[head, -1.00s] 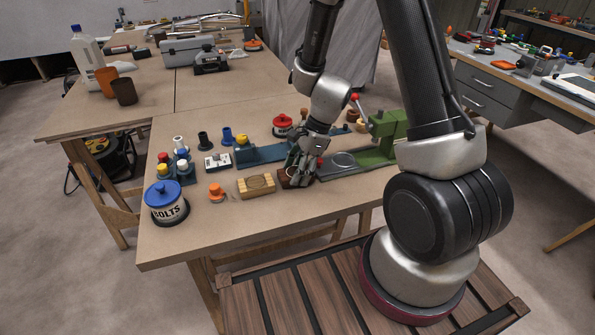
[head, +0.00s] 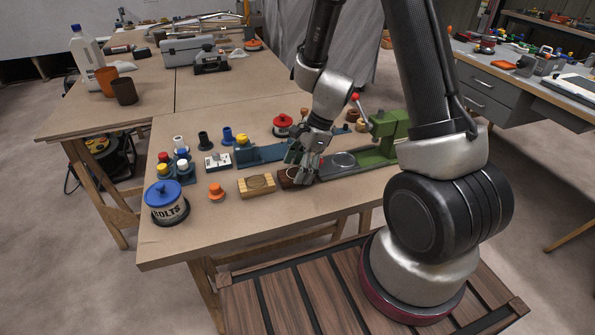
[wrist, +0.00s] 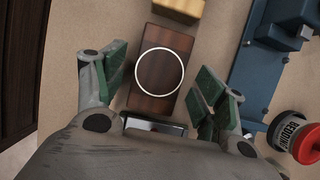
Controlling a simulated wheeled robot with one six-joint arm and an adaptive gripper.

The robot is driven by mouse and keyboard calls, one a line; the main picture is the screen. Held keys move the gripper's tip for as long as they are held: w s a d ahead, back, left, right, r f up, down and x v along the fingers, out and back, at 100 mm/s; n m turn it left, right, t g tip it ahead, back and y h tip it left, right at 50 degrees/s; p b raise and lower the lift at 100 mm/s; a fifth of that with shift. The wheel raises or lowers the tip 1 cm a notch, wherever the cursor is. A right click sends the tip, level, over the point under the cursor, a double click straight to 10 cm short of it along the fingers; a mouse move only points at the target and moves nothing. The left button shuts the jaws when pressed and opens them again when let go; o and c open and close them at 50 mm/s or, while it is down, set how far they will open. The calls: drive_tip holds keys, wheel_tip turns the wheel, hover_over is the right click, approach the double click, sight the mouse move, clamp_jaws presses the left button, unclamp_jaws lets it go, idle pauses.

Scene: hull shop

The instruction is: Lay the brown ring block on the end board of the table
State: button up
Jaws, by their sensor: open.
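The brown ring block (wrist: 163,99) is dark striped wood with a white ring on its top. It lies on the tabletop in the wrist view. In the head view only part of the brown block (head: 285,181) shows, beside my fingers. My gripper (wrist: 161,72) is open, with one green-padded finger on each side of the block and a gap on both sides. In the head view my gripper (head: 304,178) is low over the table, and its fingers hide part of the block. The near workbench table (head: 200,245) has a bare front edge; I cannot tell which part is its end board.
A pale wooden block (head: 256,187) and an orange knob (head: 216,191) lie left of the gripper. A blue fixture (head: 265,153) and a green machine (head: 388,128) stand behind and right. A bolts tin (head: 167,204) is at the left. The front strip is clear.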

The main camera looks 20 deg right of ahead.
drive_tip(key=s+d+r+n+t, duration=0.1)
drive_tip(key=s+d+r+n, duration=0.15)
drive_tip(key=r, duration=0.45)
drive_tip(key=s+d+r+n+h, duration=0.1)
drive_tip(key=s+d+r+n, duration=0.15)
drive_tip(key=r, duration=0.55)
drive_tip(key=s+d+r+n+t, duration=0.1)
drive_tip(key=s+d+r+n, duration=0.15)
drive_tip(key=r, duration=0.45)
drive_tip(key=s+d+r+n+t+h, duration=0.2)
drive_tip(key=s+d+r+n, duration=0.4)
drive_tip(key=s+n, duration=0.4)
drive_tip(key=shift+s+d+r+h, duration=0.2)
drive_tip(key=shift+s+r+h, duration=0.5)
drive_tip(key=shift+s, duration=0.1)
